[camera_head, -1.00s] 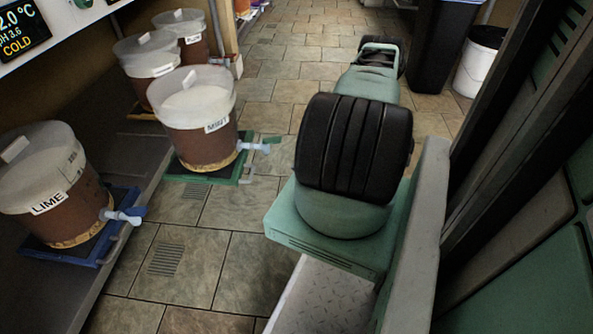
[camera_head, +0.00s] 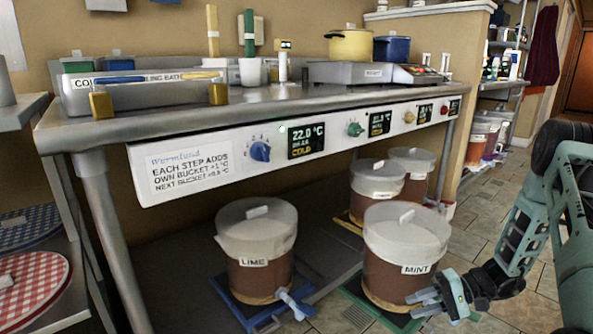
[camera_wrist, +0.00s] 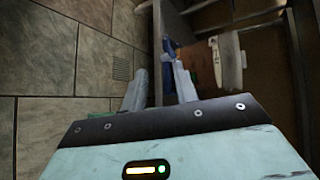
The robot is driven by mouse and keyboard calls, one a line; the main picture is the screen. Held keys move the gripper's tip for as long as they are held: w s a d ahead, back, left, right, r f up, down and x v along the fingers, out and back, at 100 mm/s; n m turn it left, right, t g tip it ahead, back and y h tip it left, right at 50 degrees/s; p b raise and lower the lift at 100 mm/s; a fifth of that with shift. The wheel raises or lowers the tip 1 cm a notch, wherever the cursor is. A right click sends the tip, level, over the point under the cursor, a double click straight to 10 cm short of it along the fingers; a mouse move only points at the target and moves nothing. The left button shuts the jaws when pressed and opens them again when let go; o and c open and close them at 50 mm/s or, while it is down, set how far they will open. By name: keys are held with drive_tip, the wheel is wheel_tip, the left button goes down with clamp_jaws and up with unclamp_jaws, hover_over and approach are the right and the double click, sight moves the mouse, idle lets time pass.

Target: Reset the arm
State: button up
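My arm (camera_head: 540,205) comes in from the right edge of the head view, bent at the elbow. My gripper (camera_head: 422,302) is low, with its fingers beside the base and tap side of the MINT bucket (camera_head: 398,280). Whether it touches the bucket or its green tray cannot be told. In the wrist view, the two grey fingers of my gripper (camera_wrist: 160,85) stand apart with nothing held between them.
The LIME bucket (camera_head: 256,275) stands on a blue tray (camera_head: 240,312), left of MINT. Two more buckets stand behind. A steel workbench (camera_head: 180,115) with a dial panel (camera_head: 225,150) overhangs them.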

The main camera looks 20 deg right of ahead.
drive_tip(key=s+a+r+n+g+h, duration=0.1)
drive_tip(key=a+r+n+g+h, duration=0.15)
drive_tip(key=a+r, duration=0.35)
drive_tip(key=s+a+r+n+g+h, duration=0.1)
drive_tip(key=a+r+n+g, duration=0.25)
drive_tip(key=a, duration=0.55)
drive_tip(key=s+a+r+n+g+h, duration=0.1)
drive_tip(key=a+r+n+g+h, duration=0.2)
drive_tip(key=a, duration=0.4)
drive_tip(key=s+a+r+n+t+h, duration=0.45)
drive_tip(key=s+a+r, duration=0.55)
drive_tip(key=s+a, duration=0.3)
wheel_tip(320, 180, up, 38)
drive_tip(key=s+d+p, duration=0.1)
drive_tip(key=p, duration=3.7)
drive_tip(key=shift+s+d+f+n+h+p, duration=0.2)
drive_tip(key=shift+s+n+h+p, duration=0.1)
drive_tip(key=shift+n+h+p, duration=0.15)
